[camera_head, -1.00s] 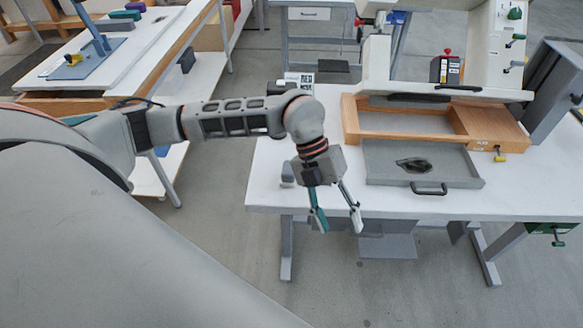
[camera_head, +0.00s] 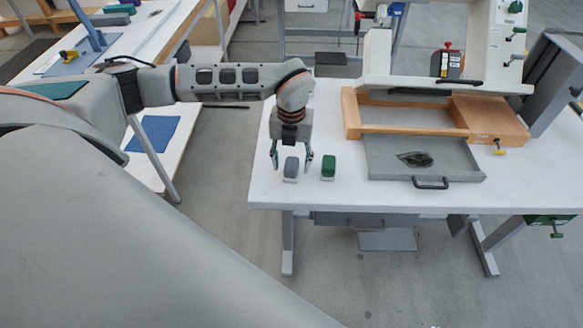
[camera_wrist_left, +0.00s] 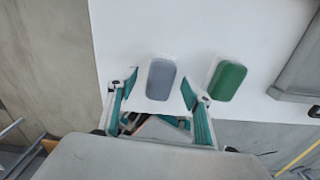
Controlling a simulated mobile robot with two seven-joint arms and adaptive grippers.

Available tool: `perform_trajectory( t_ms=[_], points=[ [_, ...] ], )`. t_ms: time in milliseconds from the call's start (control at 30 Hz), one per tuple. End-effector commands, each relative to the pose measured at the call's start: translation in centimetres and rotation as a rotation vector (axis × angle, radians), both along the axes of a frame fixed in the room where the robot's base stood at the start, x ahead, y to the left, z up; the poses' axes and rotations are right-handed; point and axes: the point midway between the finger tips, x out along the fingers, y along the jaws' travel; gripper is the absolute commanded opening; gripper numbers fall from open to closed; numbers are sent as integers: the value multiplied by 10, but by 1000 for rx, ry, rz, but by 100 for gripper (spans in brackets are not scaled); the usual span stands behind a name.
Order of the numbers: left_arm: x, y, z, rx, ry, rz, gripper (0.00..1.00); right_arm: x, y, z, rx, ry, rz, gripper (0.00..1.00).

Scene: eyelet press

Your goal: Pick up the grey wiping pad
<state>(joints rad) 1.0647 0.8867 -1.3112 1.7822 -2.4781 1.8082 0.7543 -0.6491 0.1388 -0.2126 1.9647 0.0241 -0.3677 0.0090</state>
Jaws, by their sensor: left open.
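The grey wiping pad (camera_head: 291,168) lies on the left end of the white table, near its front edge. My left gripper (camera_head: 291,163) is open, pointing down, with its fingers on either side of the pad in the head view. In the left wrist view the grey pad (camera_wrist_left: 161,79) lies just beyond and between the two open fingertips (camera_wrist_left: 160,88). I cannot tell whether any finger touches it. A green pad (camera_head: 328,167) lies just right of the grey one; it also shows in the left wrist view (camera_wrist_left: 227,80), close to the right finger. My right gripper is not in view.
A grey tray (camera_head: 455,175) with a handle and a dark patch sits right of the pads. Behind it stands a wooden frame (camera_head: 352,115) below the press. The white table (camera_head: 300,195) is clear in front of the pads. A blue mat (camera_head: 153,133) lies on another surface at left.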

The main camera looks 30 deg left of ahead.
Motion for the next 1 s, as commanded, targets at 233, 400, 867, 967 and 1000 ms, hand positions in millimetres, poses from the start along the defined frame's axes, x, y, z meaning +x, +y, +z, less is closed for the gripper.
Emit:
perform_trajectory(
  t_ms=[233, 400, 867, 967, 1000],
  points=[
    [0, -1, -15, -1, 0, 0, 50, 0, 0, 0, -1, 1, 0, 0],
    [0, -1, -15, -1, 0, -1, 45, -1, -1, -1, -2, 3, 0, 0],
    [0, -1, -14, -2, -1, -1, 9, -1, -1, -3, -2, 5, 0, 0],
    [0, -1, -11, -1, -2, -1, 9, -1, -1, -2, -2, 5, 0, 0],
    [1, -1, -9, -1, -2, -1, 9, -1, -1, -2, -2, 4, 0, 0]
  ],
)
